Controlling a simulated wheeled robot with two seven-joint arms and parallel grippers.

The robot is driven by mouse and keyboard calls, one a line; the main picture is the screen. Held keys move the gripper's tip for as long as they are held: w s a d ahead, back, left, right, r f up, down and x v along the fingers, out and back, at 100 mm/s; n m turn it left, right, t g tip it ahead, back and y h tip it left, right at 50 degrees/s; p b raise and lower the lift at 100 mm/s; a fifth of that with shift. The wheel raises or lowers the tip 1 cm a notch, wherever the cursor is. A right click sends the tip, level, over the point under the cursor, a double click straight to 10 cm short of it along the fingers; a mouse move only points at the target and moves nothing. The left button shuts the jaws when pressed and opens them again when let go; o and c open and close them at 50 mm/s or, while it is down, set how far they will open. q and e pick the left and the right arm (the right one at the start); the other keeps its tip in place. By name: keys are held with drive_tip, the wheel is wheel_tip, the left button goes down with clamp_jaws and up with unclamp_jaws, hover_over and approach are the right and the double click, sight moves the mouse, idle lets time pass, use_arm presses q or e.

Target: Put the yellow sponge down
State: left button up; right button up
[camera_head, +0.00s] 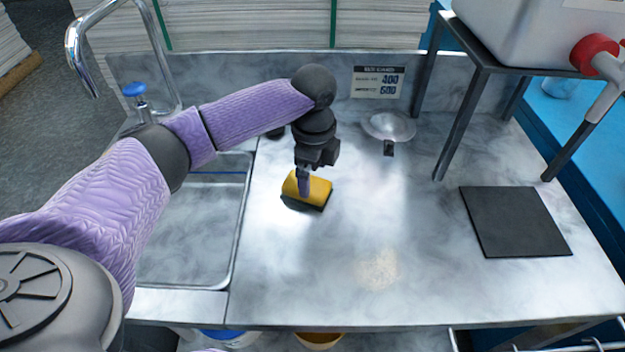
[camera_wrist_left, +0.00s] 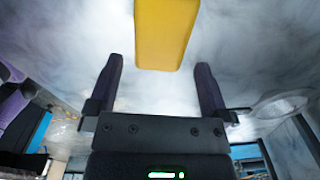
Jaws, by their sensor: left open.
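The yellow sponge (camera_head: 320,190), with a dark underside, appears to lie flat on the grey marbled counter (camera_head: 300,285), right of the sink. My left gripper (camera_head: 303,188) points down at the sponge and partly covers it in the head view. In the left wrist view the sponge (camera_wrist_left: 166,35) sits beyond the fingertips, and the two fingers (camera_wrist_left: 159,68) stand wide apart with clear space between them. The gripper is open and holds nothing. Whether a finger touches the sponge, I cannot tell. My right gripper is not in view.
The sink basin (camera_head: 192,235) with a tall faucet (camera_head: 135,20) is at the left. A shallow metal dish (camera_head: 388,126) stands behind the sponge to the right. A dark square mat (camera_head: 515,222) and a black stand (camera_head: 462,115) are at the right. The front middle counter is clear apart from a pale powdery patch (camera_head: 378,268).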

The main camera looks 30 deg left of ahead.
sight(313, 185)
use_arm(q)
wheel_tip(313, 185, up, 8)
drive_tip(key=p, duration=0.2)
drive_tip(key=shift+f, duration=0.25)
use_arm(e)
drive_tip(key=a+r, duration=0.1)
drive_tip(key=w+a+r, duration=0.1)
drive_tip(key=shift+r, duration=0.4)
